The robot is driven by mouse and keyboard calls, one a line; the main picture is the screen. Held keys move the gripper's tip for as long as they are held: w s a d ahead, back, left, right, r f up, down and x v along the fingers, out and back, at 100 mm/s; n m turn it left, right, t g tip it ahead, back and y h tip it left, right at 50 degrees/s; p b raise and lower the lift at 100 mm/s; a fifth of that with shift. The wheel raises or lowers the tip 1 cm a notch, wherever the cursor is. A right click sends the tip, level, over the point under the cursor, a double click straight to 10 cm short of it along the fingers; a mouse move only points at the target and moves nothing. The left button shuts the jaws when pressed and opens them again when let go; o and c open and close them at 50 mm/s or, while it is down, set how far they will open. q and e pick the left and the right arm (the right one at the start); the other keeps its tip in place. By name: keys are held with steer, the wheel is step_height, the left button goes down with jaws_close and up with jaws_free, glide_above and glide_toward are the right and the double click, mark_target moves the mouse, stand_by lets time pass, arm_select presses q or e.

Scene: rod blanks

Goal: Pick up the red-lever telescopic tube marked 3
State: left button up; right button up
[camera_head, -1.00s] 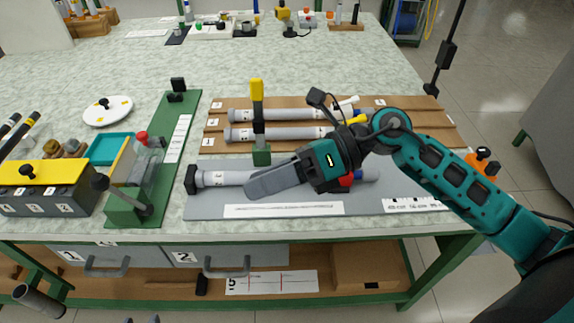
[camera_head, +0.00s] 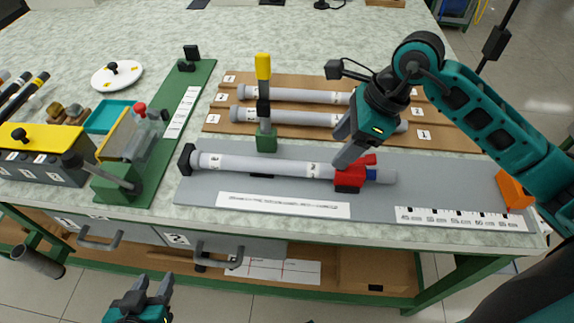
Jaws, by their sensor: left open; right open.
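The telescopic tube with the red lever (camera_head: 262,166) lies on the grey board (camera_head: 440,190) along the table's front. It has a black cap at its left end, a red clamp and lever (camera_head: 350,178) right of its middle, and a blue-grey end at the right. Its number mark is too small to read. My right gripper (camera_head: 344,155) is open, pointing down and left, with its fingers just above and partly in front of the tube beside the red lever. I cannot tell whether they touch it. My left gripper (camera_head: 153,285) is open and empty, below the table's front edge.
Two more grey tubes (camera_head: 290,95) lie on brown boards behind. A green post with a yellow top (camera_head: 263,105) stands behind the tube. A green fixture (camera_head: 120,182) is at the left, an orange block (camera_head: 514,190) at the right.

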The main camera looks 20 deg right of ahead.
mark_target(321, 165)
steer(key=x, duration=0.8)
steer(key=shift+w+a, duration=0.1)
steer(key=shift+a, duration=0.15)
steer(key=c, duration=0.8)
